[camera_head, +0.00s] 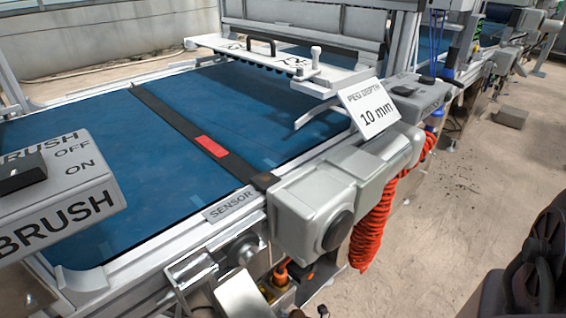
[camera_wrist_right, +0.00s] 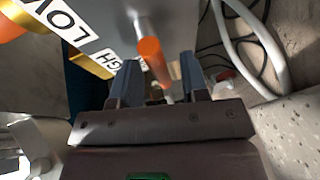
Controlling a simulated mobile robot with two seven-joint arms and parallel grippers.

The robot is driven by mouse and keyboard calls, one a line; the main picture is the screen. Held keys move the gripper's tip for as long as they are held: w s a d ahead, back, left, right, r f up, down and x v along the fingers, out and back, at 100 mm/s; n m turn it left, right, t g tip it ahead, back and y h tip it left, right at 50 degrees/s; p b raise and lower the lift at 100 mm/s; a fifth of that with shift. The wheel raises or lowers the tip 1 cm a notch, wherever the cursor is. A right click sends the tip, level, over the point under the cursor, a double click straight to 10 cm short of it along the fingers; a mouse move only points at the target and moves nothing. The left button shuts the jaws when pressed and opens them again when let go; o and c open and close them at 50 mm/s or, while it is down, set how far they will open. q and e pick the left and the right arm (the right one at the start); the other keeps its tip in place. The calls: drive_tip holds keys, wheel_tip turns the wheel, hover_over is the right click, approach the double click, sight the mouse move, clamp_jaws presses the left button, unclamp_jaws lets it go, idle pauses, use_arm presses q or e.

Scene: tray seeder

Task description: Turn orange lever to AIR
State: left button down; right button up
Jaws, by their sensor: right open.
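The orange lever (camera_wrist_right: 153,60) shows in the right wrist view, with a grey stem rising above it. My right gripper (camera_wrist_right: 158,66) is open, one finger on each side of the lever. The lever appears between the fingers; I cannot tell whether either touches it. No AIR marking is readable. In the head view, a small orange part (camera_head: 282,272) shows low beside the conveyor; I cannot tell whether it is the same lever. My left gripper is not in view, and my right gripper does not show in the head view.
Upside-down LOW (camera_wrist_right: 68,27) and HIGH (camera_wrist_right: 107,58) labels are near the lever. Dark cables and a pale hose (camera_wrist_right: 262,45) lie to the right. In the head view, a grey motor housing (camera_head: 308,212) and red coiled hose (camera_head: 367,225) flank the blue conveyor (camera_head: 90,180).

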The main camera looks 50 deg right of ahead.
use_arm(q)
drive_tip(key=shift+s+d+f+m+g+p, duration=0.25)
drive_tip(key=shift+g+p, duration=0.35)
drive_tip(key=shift+p, duration=0.5)
use_arm(e)
drive_tip(key=v, duration=1)
drive_tip(key=shift+s, duration=0.3)
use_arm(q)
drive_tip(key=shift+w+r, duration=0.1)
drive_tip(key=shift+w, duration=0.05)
use_arm(e)
drive_tip(key=shift+r, duration=0.1)
